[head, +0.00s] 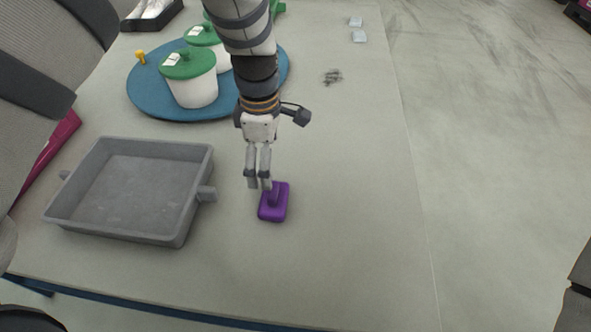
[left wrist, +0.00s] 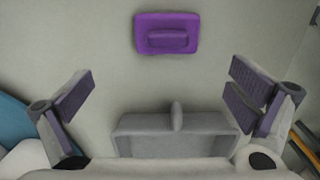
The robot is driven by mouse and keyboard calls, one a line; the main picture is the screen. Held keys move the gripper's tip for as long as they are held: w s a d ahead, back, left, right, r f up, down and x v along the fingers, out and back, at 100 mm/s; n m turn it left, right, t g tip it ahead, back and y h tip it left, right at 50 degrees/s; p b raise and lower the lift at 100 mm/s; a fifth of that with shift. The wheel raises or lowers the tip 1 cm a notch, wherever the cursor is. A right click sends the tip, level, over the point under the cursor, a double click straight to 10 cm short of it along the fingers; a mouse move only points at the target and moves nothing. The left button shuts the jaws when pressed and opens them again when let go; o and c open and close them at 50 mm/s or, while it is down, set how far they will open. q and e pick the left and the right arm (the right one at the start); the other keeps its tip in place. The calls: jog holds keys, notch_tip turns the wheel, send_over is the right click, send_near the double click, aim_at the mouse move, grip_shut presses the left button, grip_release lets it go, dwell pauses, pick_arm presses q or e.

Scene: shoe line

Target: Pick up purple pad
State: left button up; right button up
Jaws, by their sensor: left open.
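The purple pad (head: 270,210), a small rounded block with a raised grip on top, lies on the grey table right of the tray. My left gripper (head: 259,186) is above and just behind the pad, pointing down, with its fingertips overlapping the pad's upper left edge in the head view. In the left wrist view the pad (left wrist: 146,42) shows whole at the top, beyond the spread, empty fingers of the left gripper (left wrist: 163,78). I cannot tell the exact height of the fingertips above the pad. My right gripper is not in view.
A grey tray (head: 122,238) stands left of the pad, its side handle near it. A blue round mat (head: 140,98) behind carries white pots with green lids (head: 188,63) and a yellow peg (head: 141,57). The table right of the pad is clear.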

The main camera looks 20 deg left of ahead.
aim_at(273, 190)
pick_arm(q)
jog(key=f, duration=0.8)
jog(key=s+d+f+b, duration=0.1)
jog(key=f, duration=0.3)
jog(key=shift+w+r, duration=0.1)
jog(key=shift+r, duration=0.05)
jog(key=c, duration=1.1)
